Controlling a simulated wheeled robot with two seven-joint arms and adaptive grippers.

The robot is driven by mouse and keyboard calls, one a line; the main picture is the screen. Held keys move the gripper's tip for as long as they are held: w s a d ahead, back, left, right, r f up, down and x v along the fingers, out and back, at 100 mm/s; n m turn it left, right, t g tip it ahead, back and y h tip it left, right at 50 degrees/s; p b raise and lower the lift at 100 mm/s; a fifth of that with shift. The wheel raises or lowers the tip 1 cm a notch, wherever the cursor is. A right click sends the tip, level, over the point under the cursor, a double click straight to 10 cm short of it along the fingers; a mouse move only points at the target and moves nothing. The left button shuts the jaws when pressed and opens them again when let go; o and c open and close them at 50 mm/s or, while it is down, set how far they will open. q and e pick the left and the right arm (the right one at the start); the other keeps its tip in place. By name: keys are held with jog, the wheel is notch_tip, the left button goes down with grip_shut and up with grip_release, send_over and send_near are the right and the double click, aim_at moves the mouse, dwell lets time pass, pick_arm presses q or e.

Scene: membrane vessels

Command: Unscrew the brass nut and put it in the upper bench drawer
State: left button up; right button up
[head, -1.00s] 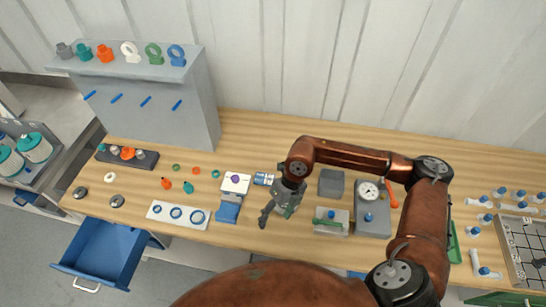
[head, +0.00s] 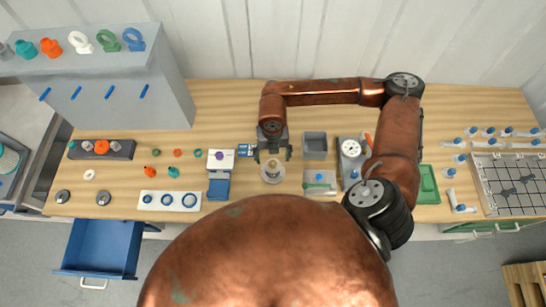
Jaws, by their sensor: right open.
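A small round fitting (head: 272,172) with a pale, slightly brassy top stands on the bench below the middle. It is too small to tell the brass nut apart from the part under it. My right gripper (head: 272,155) points down just behind and above this fitting. Its two fingers are spread and nothing shows between them. I cannot tell whether they touch the fitting. A blue drawer (head: 103,248) is pulled open at the left front of the bench and looks empty. My left gripper is not in view.
A white and blue device (head: 219,172) stands left of my right gripper. A grey open box (head: 314,146) and a gauge block (head: 350,152) stand to its right. A white plate with rings (head: 169,201) lies front left. A grey rack (head: 115,80) rises at the back left.

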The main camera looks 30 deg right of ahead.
aim_at(273, 163)
jog(key=shift+r+m+p, duration=0.25)
jog(key=shift+m+p, duration=0.15)
jog(key=shift+m, duration=0.4)
jog(key=shift+s+m+p, duration=0.1)
jog(key=shift+m+p, duration=0.25)
jog(key=shift+m, duration=0.35)
jog(key=shift+m+p, duration=0.7)
jog(key=shift+m, duration=0.5)
notch_tip(273, 163, down, 4)
jog(key=b, duration=0.3)
jog(key=shift+r, duration=0.1)
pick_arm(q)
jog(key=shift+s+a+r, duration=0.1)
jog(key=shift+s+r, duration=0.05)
pick_arm(e)
jog(key=shift+c, duration=0.6)
